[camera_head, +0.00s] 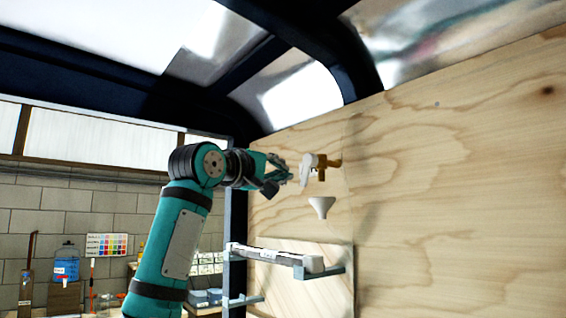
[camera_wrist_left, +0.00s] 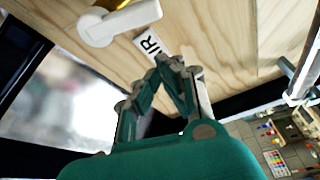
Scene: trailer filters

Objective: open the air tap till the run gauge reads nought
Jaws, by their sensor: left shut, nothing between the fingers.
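The air tap has a brass body (camera_head: 322,172) and a white handle (camera_head: 306,168), and sits on the plywood wall in the head view. In the left wrist view the white handle (camera_wrist_left: 117,23) has a round hub at left and a lever reaching right. A white label (camera_wrist_left: 147,44) reading "IR", partly covered, is beside it. My left gripper (camera_head: 287,172) is shut and empty just left of the handle; its fingertips (camera_wrist_left: 170,64) appear below the lever's end. I cannot tell whether they touch it. No gauge is recognisable. My right gripper is not in view.
A white funnel (camera_head: 321,206) is below the tap. Lower, a shelf bracket (camera_head: 330,271) carries a long pale bar (camera_head: 280,256). The dark trailer frame (camera_head: 235,235) stands left of the wall. A blue container (camera_head: 66,262) is far back left. The plywood to the right is clear.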

